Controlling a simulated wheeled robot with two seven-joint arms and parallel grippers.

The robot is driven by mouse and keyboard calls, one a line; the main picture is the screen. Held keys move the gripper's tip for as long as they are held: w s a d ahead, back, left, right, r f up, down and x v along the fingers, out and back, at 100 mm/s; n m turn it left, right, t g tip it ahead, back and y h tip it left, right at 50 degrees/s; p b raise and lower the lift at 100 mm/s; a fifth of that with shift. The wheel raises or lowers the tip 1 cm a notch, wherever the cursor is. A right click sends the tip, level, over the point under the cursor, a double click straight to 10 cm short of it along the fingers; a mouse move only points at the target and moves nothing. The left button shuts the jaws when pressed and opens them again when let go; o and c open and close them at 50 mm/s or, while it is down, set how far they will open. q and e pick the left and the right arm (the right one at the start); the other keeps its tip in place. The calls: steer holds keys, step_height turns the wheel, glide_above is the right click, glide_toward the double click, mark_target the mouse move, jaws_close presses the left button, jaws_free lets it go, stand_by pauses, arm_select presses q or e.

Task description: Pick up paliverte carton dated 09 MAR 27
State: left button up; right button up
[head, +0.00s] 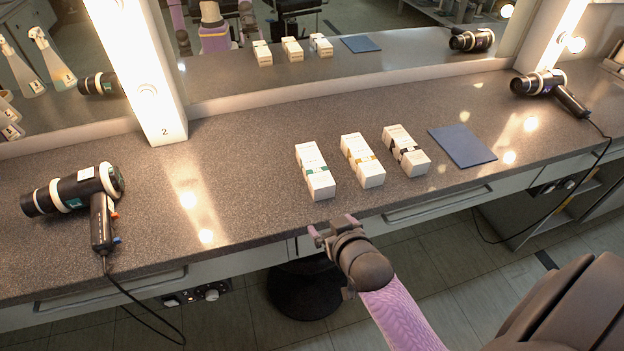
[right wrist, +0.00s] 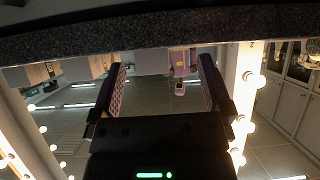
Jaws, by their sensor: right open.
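The left carton (head: 314,170) has a green band, the middle carton (head: 362,160) a yellow band, and the right carton (head: 405,150) a black band. Their printed names and dates are too small to read. My right gripper (head: 333,225) is open and empty at the counter's front edge, just below the left carton and apart from it. In the right wrist view its two fingers (right wrist: 160,85) are spread with nothing between them. My left gripper is not in view.
A blue mat (head: 462,146) lies right of the cartons. A black hair dryer (head: 75,195) lies at the left, another (head: 550,90) at the far right, both with cords. A lit mirror (head: 330,50) runs behind. The counter between left dryer and cartons is clear.

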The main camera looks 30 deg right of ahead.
mark_target(322, 182)
steer(key=shift+m+t+h, duration=0.3)
steer(key=shift+t+h, duration=0.1)
steer(key=shift+t, duration=0.2)
steer(key=w+d+b, duration=0.1)
steer(key=w, duration=0.2)
steer(key=w+d+r+b, duration=0.1)
steer(key=w+b, duration=0.1)
steer(key=w, duration=0.1)
steer(key=w+d+b, duration=0.2)
steer(key=w, duration=0.2)
steer(key=shift+w+r, duration=0.1)
steer(key=shift+r, duration=0.05)
steer(key=shift+w, duration=0.2)
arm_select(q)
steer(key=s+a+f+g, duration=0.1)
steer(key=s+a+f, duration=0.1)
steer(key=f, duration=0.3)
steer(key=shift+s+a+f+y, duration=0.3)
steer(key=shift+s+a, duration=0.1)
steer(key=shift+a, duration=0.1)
arm_select(e)
steer(key=shift+r, duration=0.15)
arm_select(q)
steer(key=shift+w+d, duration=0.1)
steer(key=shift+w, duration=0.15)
arm_select(e)
steer(key=c, duration=1.2)
